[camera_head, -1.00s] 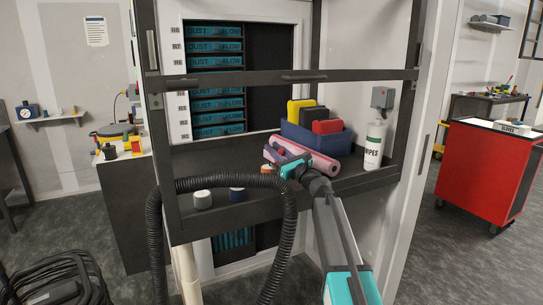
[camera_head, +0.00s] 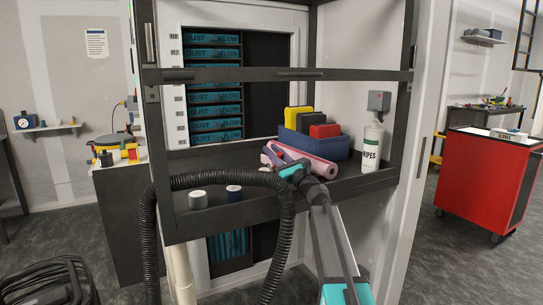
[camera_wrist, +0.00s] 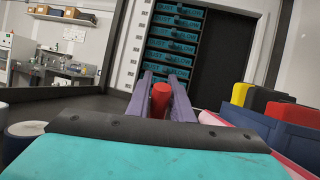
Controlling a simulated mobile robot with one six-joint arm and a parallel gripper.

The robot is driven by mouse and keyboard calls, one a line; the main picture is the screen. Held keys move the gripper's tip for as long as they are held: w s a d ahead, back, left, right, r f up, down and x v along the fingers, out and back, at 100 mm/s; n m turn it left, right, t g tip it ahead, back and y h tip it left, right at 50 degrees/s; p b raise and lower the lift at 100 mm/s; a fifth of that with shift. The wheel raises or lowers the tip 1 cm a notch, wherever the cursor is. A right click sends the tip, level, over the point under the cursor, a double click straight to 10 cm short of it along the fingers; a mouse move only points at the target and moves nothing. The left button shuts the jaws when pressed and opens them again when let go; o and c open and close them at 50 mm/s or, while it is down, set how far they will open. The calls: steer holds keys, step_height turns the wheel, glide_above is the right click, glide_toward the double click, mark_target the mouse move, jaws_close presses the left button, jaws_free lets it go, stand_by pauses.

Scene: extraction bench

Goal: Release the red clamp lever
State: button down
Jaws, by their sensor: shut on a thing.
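The red clamp lever (camera_wrist: 161,100) shows in the wrist view as a short red rounded piece between my two purple-grey fingers. My gripper (camera_wrist: 163,98) is shut on it. Its lower end is hidden behind the dark front edge of my gripper body. In the head view my gripper (camera_head: 268,154) reaches over the dark bench shelf (camera_head: 215,165), in front of the pink rolls. The lever cannot be made out clearly there, and neither can the clamp it belongs to.
A blue bin (camera_head: 328,148) with yellow, black and red packs stands behind pink rolls (camera_head: 308,166). A wipes bottle (camera_head: 371,150) is at right. A black hose (camera_head: 150,240) loops in front. A dark rail crosses above.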

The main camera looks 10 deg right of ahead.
steer(key=shift+a, duration=0.1)
steer(key=c, duration=1.6)
jaws_free()
steer(key=shift+s+f, duration=0.1)
steer(key=shift+s, duration=0.05)
steer(key=shift+s+d+f, duration=0.2)
steer(key=shift+s+d, duration=0.05)
steer(key=shift+s, duration=0.15)
steer(key=s+d, duration=0.1)
steer(key=s, duration=0.2)
steer(key=s+d, duration=0.2)
steer(key=s, duration=0.2)
steer(key=s+d, duration=0.2)
steer(key=s, duration=0.1)
steer(key=shift+s+d, duration=0.2)
steer(key=shift+s, duration=0.2)
